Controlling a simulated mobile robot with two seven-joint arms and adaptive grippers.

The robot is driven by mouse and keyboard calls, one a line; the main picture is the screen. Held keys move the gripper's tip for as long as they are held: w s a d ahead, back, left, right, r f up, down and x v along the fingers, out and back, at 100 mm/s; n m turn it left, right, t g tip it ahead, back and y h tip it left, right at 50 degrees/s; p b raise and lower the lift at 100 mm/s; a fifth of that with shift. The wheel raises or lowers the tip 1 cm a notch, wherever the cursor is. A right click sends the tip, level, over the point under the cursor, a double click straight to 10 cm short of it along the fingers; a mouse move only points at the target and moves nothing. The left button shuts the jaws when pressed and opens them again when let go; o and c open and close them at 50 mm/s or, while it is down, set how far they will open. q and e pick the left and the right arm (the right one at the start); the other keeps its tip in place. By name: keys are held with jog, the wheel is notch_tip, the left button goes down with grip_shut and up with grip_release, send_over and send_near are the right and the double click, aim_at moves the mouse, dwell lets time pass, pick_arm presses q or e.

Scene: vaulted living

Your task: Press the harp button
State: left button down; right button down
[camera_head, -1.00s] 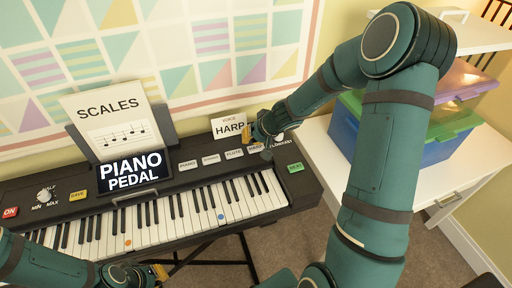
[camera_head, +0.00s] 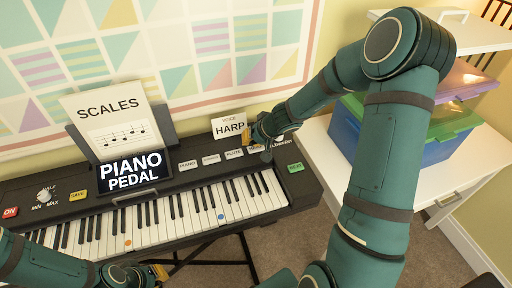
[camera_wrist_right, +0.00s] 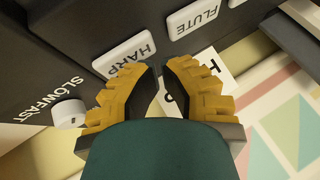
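The keyboard (camera_head: 141,200) has a row of white voice buttons on its panel, and its display (camera_head: 130,171) reads PIANO PEDAL. The harp button (camera_wrist_right: 124,54) is a white rounded bar marked HARP in the right wrist view. My right gripper (camera_wrist_right: 157,68) is close to its edge, with one yellow fingertip overlapping that edge in the view. I cannot tell whether they touch. A narrow gap shows between the fingers, which hold nothing. In the head view, my right gripper (camera_head: 262,138) partly hides the harp button. My left gripper (camera_head: 160,272) is low, by the keyboard's front, and its opening is unclear.
The flute button (camera_wrist_right: 194,18) is beside the harp button, and a slow/fast knob (camera_wrist_right: 69,113) is on its other side. A HARP voice card (camera_head: 228,127) stands behind the panel. A white cabinet (camera_head: 385,183) with coloured boxes is at the right.

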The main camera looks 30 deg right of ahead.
aim_at(252, 147)
jog(key=shift+f, duration=0.4)
dwell(0.6)
jog(key=shift+r+p, duration=0.55)
jog(key=shift+r, duration=0.25)
jog(key=shift+r+p, duration=2.05)
jog(key=shift+r, duration=0.5)
